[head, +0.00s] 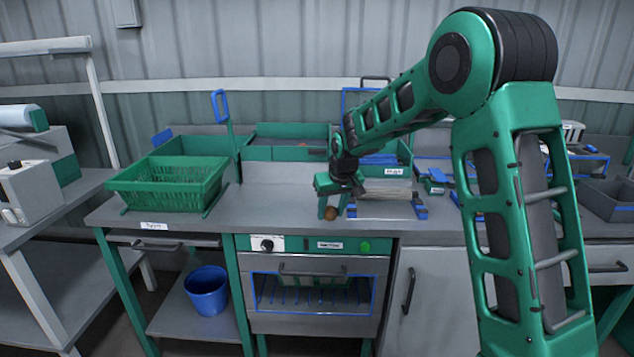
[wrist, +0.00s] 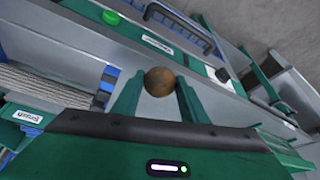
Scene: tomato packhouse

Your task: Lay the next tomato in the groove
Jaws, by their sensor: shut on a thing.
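A brownish-orange tomato (head: 330,213) sits between the fingertips of my gripper (head: 327,203), near the worktop's front edge in the head view. The wrist view shows the tomato (wrist: 159,82) at the ends of the two green fingers, which are shut on it. A pale ridged rack (head: 384,203) with blue end pieces lies just right of the gripper in the head view. Its ridged surface (wrist: 42,88) shows at the left of the wrist view, apart from the tomato. My arm hides part of the area behind the rack, and I cannot make out a single groove clearly.
A green slatted crate (head: 168,199) stands at the left of the worktop (head: 270,210). Green trays (head: 284,154) line the back. A blue bucket (head: 206,291) sits on the lower shelf. A grey bin (head: 604,205) is far right. The worktop between crate and gripper is clear.

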